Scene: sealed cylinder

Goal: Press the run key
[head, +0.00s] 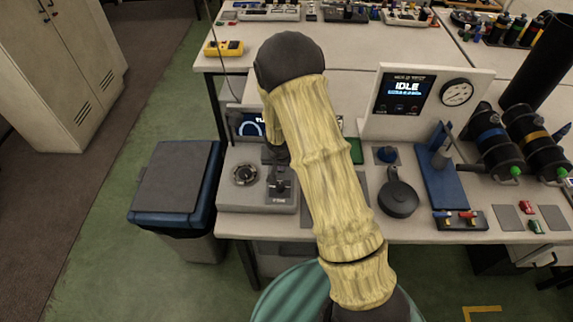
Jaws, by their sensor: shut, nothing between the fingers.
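My gripper (279,184) shows as a small dark shape beside my pale, wood-patterned forearm, pointing down over a light grey control box (231,197). It looks shut and empty. The box stands at the bench's front left corner, with a round dark dial (245,174) left of my gripper. A small dark panel with a pale label (279,199) lies right at the fingertips. I cannot read the label or pick out the run key for sure, and I cannot tell whether the fingers touch it. My arm hides the box's right side.
A white console (426,125) with a screen reading IDLE and a gauge stands behind. A dial screen (252,124) is partly hidden by my arm. A round black-handled object (398,196), a blue stand (440,185) and dark cylinders (492,143) are right. A lidded bin (176,183) stands left.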

